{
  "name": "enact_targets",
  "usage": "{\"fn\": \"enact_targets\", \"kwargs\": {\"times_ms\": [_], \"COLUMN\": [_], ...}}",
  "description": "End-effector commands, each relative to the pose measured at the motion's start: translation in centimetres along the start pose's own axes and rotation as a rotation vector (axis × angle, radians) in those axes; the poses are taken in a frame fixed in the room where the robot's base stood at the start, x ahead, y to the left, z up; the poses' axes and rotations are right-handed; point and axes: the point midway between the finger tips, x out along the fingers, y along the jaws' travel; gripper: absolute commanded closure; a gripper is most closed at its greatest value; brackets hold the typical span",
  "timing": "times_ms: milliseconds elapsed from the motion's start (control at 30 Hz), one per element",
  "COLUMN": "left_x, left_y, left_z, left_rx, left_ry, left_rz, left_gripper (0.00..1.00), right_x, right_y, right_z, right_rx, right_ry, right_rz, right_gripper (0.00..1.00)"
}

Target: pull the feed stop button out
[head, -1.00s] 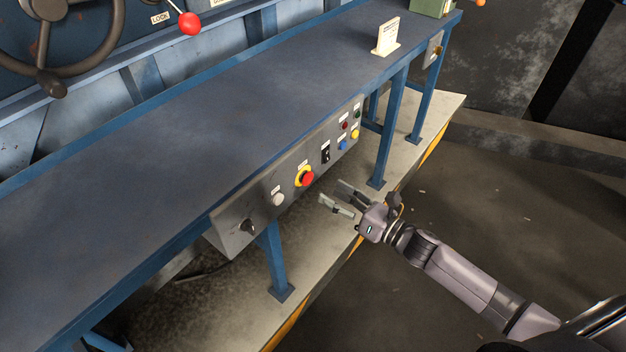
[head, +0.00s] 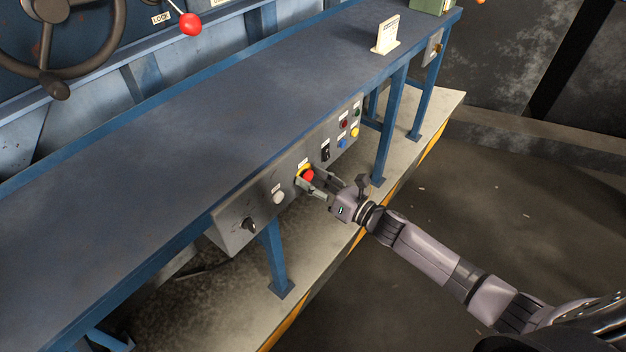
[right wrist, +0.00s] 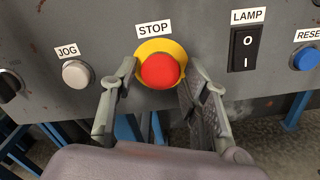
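The feed stop button is a red mushroom head on a yellow ring, labelled STOP. It sits on the front of the grey control panel (head: 235,222). In the head view the red button (head: 308,175) is partly covered by my right gripper (head: 318,182). In the right wrist view the red button (right wrist: 161,71) lies between the spread fingers of my right gripper (right wrist: 157,95), one on each side. The fingers are open, and a gap shows on both sides of the red head. My left gripper is not in view.
A white JOG button (right wrist: 77,74) is left of the stop button. A black LAMP switch (right wrist: 244,49) and a blue RESET button (right wrist: 305,59) are to the right. The blue bench top (head: 180,150) overhangs the panel. A bench leg (head: 274,262) stands below.

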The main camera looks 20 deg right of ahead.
Motion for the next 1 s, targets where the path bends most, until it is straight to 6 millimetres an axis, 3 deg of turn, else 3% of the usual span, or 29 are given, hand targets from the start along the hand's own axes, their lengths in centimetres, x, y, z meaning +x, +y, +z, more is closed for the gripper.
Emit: {"fn": "enact_targets", "kwargs": {"times_ms": [567,1000], "left_x": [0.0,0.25], "left_y": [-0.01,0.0], "left_z": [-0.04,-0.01], "left_rx": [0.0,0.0], "left_ry": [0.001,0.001], "left_rz": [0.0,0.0], "left_gripper": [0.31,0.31], "right_x": [-0.03,-0.29], "right_y": [-0.05,-0.13], "right_z": [0.02,-0.08], "right_rx": [0.0,0.0], "right_ry": [0.0,0.0], "right_rz": [-0.001,-0.002], "right_gripper": [0.99,1.0]}}
